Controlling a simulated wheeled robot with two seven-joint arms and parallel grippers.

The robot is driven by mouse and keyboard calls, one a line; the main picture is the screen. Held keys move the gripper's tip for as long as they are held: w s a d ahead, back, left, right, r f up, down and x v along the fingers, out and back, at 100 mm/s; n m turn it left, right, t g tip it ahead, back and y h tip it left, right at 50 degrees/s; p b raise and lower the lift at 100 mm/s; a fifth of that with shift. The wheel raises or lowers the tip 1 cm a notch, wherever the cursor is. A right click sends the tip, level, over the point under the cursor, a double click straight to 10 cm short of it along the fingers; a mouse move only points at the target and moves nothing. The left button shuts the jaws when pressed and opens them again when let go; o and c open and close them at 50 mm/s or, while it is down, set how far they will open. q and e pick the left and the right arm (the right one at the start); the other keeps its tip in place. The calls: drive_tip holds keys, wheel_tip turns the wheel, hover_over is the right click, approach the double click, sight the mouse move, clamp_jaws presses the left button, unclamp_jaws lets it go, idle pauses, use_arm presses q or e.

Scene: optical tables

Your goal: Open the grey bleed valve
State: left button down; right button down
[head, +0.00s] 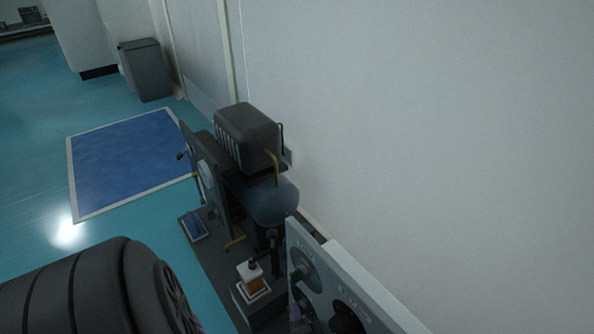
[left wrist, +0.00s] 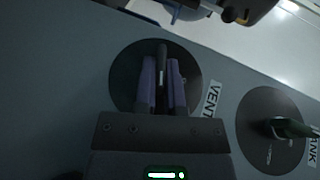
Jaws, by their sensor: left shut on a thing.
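In the left wrist view, my left gripper (left wrist: 163,92) is shut on a dark grey lever handle (left wrist: 162,53), which I take to be the bleed valve. Its two purple fingers lie on either side of the handle, in front of a round dark disc (left wrist: 126,77) beside a label reading VENT. The handle's tip shows past the fingers; its lower part is hidden between them. In the head view the valve panel (head: 370,293) stands at the bottom, partly cut off by the frame, and the grip itself is not clear there. My right gripper is not in view.
A green-handled valve (left wrist: 290,128) labelled TANK sits right of the gripped one. Behind the panel stands a machine with a grey ribbed box (head: 247,137) and a blue-grey tank (head: 272,202). A white wall (head: 430,120) closes the right side. Open floor with a blue mat (head: 125,163) lies left.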

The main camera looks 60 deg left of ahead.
use_arm(q)
drive_tip(key=c, duration=0.7)
unclamp_jaws()
drive_tip(key=p+v, duration=0.2)
drive_tip(key=v, duration=0.5)
drive_tip(key=shift+d, duration=0.2)
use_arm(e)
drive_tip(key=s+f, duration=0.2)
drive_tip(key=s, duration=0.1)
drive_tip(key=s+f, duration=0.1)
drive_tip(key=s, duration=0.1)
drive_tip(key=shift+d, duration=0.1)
use_arm(q)
drive_tip(key=shift+s+r, duration=0.1)
drive_tip(key=shift+s, duration=0.05)
